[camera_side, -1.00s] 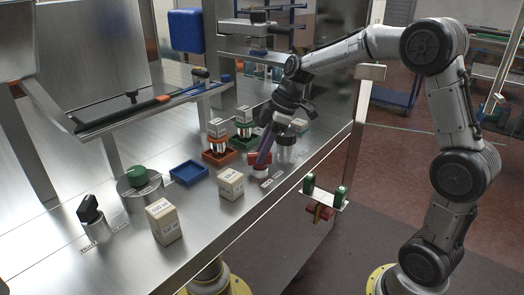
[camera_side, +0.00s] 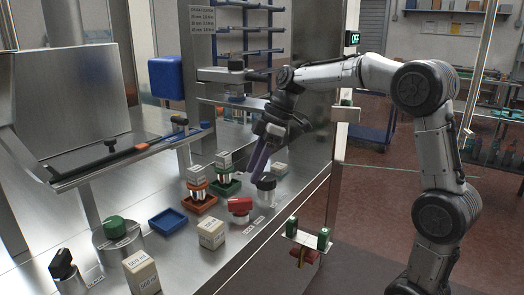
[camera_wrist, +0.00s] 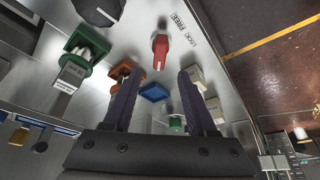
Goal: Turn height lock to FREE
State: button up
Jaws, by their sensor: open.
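A red lever knob (camera_side: 240,205) stands on a pale round base on the steel bench, with small label plates beside it. A black knob (camera_side: 62,264) with a label stands at the front left.
A green knob (camera_side: 115,227), a blue tray (camera_side: 168,222), orange (camera_side: 200,205) and green (camera_side: 226,187) trays with vials, and cartons (camera_side: 211,234) (camera_side: 141,273) stand around.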

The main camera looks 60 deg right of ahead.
jog(key=v, duration=0.5)
jog(key=shift+r, duration=0.1)
jog(key=s+a+r+t+h, duration=0.1)
jog(key=s+a+r, duration=0.1)
jog(key=s+a, duration=0.9)
jog(key=s+d+f+m+t+h, duration=0.1)
jog(key=s+d+f+m+h, duration=0.1)
jog(key=s+f+m, duration=0.7)
notch_tip(320, 180, down, 3)
jog(key=shift+s+d+r, duration=0.2)
jog(key=shift+s+d, duration=0.2)
jog(key=shift+s, duration=0.8)
